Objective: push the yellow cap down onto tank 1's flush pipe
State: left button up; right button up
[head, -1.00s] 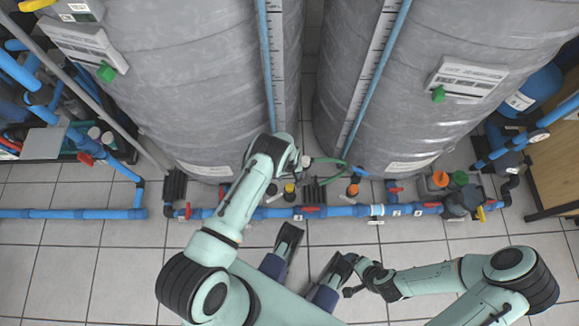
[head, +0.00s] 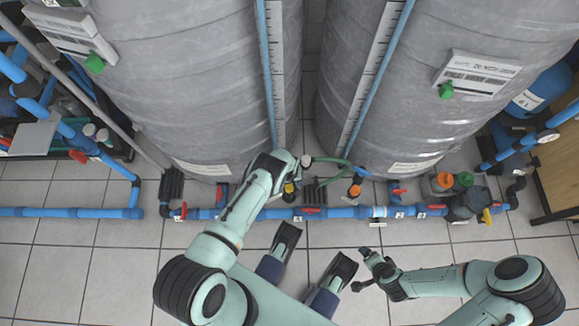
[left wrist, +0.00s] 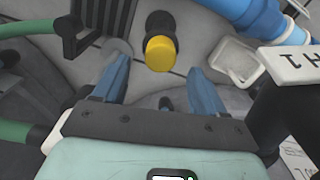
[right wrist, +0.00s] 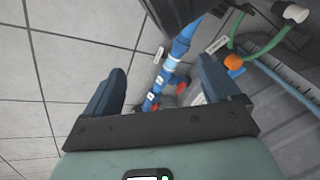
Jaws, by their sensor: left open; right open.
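The yellow cap (head: 289,188) is at the blue pipe run in front of the left grey tank (head: 190,80). In the left wrist view the yellow cap (left wrist: 160,53) sits at the end of a short black piece (left wrist: 160,20); how far it is seated I cannot tell. My left gripper (head: 281,178) is over this spot. Its two blue fingers are spread apart on either side of the cap's line, empty and apart from it. My right gripper (head: 362,270) is open and empty above the floor tiles, to the right of my base.
A black finned block (left wrist: 90,25) and a green hose (left wrist: 30,22) lie close to my left fingers. A blue pipe (head: 330,212) with red valve handles runs along the tanks. An orange cap (head: 355,190) stands right of the yellow one. The front floor is mostly clear.

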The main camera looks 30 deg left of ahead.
aim_at(289, 186)
pick_arm(q)
notch_tip(289, 186, down, 4)
jog(key=shift+r+b, duration=0.2)
jog(key=shift+b, duration=0.35)
pick_arm(e)
jog(key=f, duration=0.1)
jog(key=s+f, duration=0.1)
jog(key=s+g, duration=0.1)
jog(key=shift+s+d+f, duration=0.25)
jog(key=shift+f, duration=0.15)
pick_arm(q)
jog(key=shift+r, duration=0.1)
jog(key=c, duration=1.1)
